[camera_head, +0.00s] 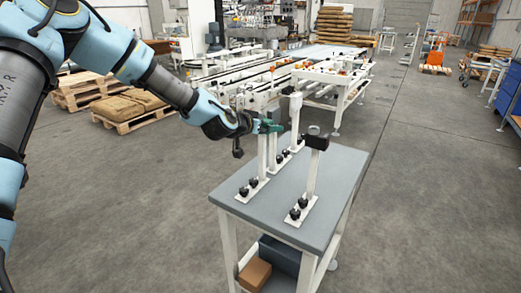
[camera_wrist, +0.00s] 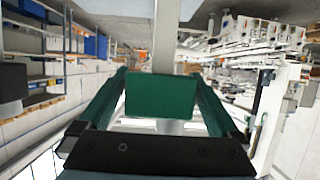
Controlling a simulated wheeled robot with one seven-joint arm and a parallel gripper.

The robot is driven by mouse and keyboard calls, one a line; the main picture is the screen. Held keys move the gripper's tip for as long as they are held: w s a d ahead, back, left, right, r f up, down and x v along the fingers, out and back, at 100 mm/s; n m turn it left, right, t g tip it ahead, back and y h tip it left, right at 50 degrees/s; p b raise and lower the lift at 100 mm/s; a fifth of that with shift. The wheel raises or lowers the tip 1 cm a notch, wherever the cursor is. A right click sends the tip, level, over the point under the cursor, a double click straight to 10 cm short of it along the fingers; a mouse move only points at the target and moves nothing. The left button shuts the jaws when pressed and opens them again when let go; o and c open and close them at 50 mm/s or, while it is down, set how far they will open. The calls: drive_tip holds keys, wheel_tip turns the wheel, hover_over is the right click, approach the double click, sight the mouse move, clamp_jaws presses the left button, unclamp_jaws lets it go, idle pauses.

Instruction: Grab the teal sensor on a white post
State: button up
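The teal sensor, a dark green block (camera_wrist: 160,92), fills the middle of the wrist view. Its white post (camera_wrist: 164,30) shows behind it and runs up to the picture's top. In the head view the sensor (camera_head: 269,126) shows small on its upright post (camera_head: 262,156), at the left of the grey table. My gripper (camera_head: 251,123) is level with it, coming from the left. In the wrist view the two green fingers of my gripper (camera_wrist: 160,74) lie on either side of the block, their tips close against its edges. I cannot tell whether they touch it.
The grey table (camera_head: 285,212) also bears a black-headed white post (camera_head: 313,165) at the front right and a white-topped post (camera_head: 295,118) behind. A cardboard box (camera_head: 255,273) sits on its lower shelf. A conveyor (camera_head: 325,75) stands behind. Floor to the right is free.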

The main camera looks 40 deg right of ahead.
clamp_jaws()
idle(0.6)
